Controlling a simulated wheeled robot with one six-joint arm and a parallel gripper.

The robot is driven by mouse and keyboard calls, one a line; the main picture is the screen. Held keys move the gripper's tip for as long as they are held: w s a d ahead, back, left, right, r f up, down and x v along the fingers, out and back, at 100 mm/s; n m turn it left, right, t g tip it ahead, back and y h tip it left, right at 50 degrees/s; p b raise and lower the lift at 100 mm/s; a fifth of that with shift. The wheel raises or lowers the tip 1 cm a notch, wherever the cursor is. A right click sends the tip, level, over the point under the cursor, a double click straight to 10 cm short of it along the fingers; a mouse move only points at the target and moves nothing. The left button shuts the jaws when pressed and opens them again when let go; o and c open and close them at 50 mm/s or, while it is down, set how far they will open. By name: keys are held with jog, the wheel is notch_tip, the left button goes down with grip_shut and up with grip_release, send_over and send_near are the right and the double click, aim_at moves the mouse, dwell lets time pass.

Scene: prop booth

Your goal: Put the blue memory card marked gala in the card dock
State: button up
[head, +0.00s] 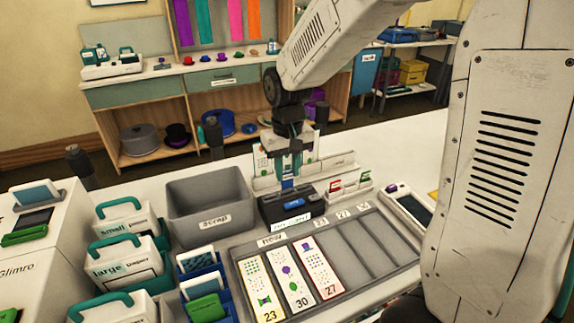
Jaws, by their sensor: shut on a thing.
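My gripper (289,170) points down at the back middle of the white table, shut on a small blue card (288,184). The card is mostly hidden between the fingers, and I cannot read any marking on it. Right below it is a dark box, which looks like the card dock (272,208), with a small blue panel and a white label on its front. The card's lower end is at or just above the dock's top. I cannot tell whether it touches or is in a slot.
A grey scrap bin (207,190) stands left of the dock. A grey tray (330,235) with three printed strips lies in front. White card holders (335,165) stand behind and to the right.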

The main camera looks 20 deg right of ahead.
jog(key=shift+f, duration=0.35)
dwell(0.5)
jog(key=shift+f, duration=1.2)
jog(key=o, duration=0.7)
notch_tip(320, 180, up, 8)
jog(key=shift+f, duration=0.1)
